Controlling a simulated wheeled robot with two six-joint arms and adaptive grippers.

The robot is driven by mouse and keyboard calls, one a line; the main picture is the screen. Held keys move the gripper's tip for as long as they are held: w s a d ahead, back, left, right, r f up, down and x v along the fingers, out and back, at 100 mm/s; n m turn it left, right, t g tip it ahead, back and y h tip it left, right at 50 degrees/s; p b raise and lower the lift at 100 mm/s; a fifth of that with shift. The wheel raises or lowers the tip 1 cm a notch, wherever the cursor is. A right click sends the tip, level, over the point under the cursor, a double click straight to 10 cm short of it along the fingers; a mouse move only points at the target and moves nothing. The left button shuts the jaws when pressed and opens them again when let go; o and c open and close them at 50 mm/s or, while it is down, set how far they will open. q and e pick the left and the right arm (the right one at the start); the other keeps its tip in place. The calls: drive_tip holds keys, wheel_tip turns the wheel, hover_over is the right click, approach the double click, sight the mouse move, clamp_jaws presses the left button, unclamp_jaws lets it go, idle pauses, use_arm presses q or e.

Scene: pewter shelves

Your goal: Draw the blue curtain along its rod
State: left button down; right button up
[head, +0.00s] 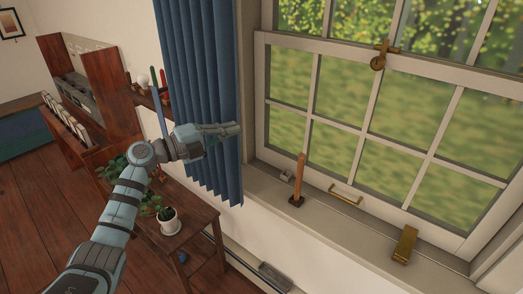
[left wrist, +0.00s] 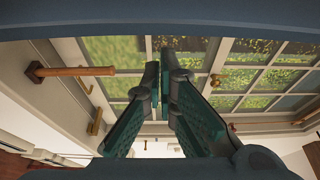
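The blue curtain (head: 203,60) hangs in folds at the left of the window in the head view. Its upper end and the rod are out of frame. My left gripper (head: 238,129) is in front of the curtain's lower part, fingers pointing right toward its right edge. In the left wrist view the fingers (left wrist: 160,68) come close together at the tips, with no cloth visible between them. I cannot tell whether the gripper touches the curtain. My right gripper is not in view.
The window (head: 340,110) is shut above a sill (head: 330,220) holding a wooden-handled tool (head: 299,181) and a brass piece (head: 404,245). A wooden side table (head: 195,222) with potted plants (head: 168,220) stands below my left arm. A wooden shelf unit (head: 112,80) stands left.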

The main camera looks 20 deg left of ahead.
use_arm(q)
drive_tip(key=shift+w+a, duration=0.15)
drive_tip(key=shift+a, duration=0.3)
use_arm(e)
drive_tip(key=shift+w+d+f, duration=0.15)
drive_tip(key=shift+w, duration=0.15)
